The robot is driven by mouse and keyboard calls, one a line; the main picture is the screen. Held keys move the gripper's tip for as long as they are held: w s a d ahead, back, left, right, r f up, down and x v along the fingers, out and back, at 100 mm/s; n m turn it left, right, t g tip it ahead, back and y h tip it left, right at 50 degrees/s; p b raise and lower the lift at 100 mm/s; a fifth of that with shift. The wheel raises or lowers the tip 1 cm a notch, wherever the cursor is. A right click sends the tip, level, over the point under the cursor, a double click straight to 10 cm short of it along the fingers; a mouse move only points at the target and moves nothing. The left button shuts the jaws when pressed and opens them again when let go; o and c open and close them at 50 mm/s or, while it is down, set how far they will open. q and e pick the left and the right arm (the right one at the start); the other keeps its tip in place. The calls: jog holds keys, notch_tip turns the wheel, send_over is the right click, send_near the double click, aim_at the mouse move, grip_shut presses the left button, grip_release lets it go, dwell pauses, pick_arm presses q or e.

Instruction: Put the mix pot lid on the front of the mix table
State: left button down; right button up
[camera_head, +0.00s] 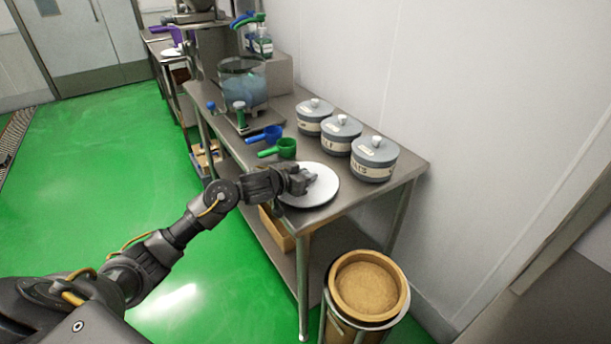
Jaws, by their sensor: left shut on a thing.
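The mix pot lid, a round white disc (325,190), is at the near end of the steel mix table (345,206). My left gripper (303,179) reaches in from the left over the lid and is shut at its middle; the gripper hides the part it grips. The lid lies flat, at or just above the tabletop; I cannot tell whether it touches. The clear mix pot (243,85), with bluish contents, stands open farther back on the table. My right gripper is out of view.
Three grey lidded jars (374,158) line the wall side. A green scoop (283,147) and a blue scoop (266,134) lie behind the lid. A bin with a tan top (368,288) stands on the floor by the table's near end. The green floor at left is clear.

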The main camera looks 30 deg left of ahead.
pick_arm(q)
jog(key=shift+f, duration=0.1)
jog(key=c, duration=1.2)
grip_release()
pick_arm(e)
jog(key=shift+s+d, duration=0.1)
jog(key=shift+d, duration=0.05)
pick_arm(q)
jog(key=shift+o, duration=0.2)
jog(key=shift+s+a+r, duration=0.1)
jog(key=shift+s+r, duration=0.15)
jog(key=p+v, duration=0.1)
jog(key=v, duration=0.9)
jog(key=shift+s+p, duration=0.3)
jog(key=shift+p, duration=0.1)
jog(key=shift+s+r, duration=0.2)
jog(key=shift+s, duration=0.2)
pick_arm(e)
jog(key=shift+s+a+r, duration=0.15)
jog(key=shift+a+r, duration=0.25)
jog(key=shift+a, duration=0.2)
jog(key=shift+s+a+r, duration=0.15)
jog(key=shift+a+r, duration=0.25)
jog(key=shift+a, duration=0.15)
